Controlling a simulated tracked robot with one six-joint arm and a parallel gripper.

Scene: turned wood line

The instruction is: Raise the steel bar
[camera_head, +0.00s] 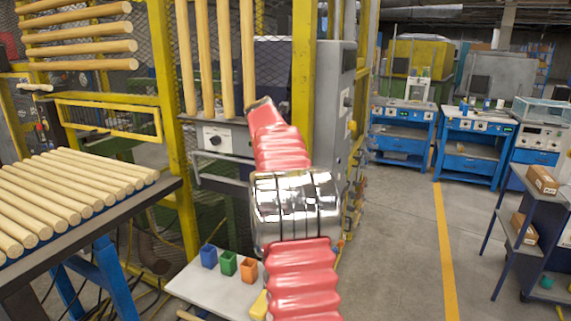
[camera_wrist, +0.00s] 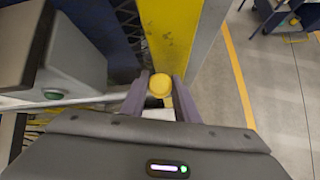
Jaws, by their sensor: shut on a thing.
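The steel bar (camera_head: 222,156) runs level below a grey control box at the front of the caged machine. Its right end is hidden behind my red and chrome arm in the head view. In the wrist view the bar (camera_wrist: 65,104) comes in from the left and reaches toward my gripper (camera_wrist: 160,90). The two grey-purple fingers are closed about a round yellow knob (camera_wrist: 158,82). Whether the knob joins the bar is hidden by the left finger. My gripper is hidden in the head view.
A yellow post (camera_head: 303,60) stands close behind my arm. A grey cabinet (camera_head: 335,110) is right of it. A rack of wooden rods (camera_head: 75,195) is at left. A small table (camera_head: 205,287) with coloured cups stands below. Open floor (camera_head: 400,240) lies to the right.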

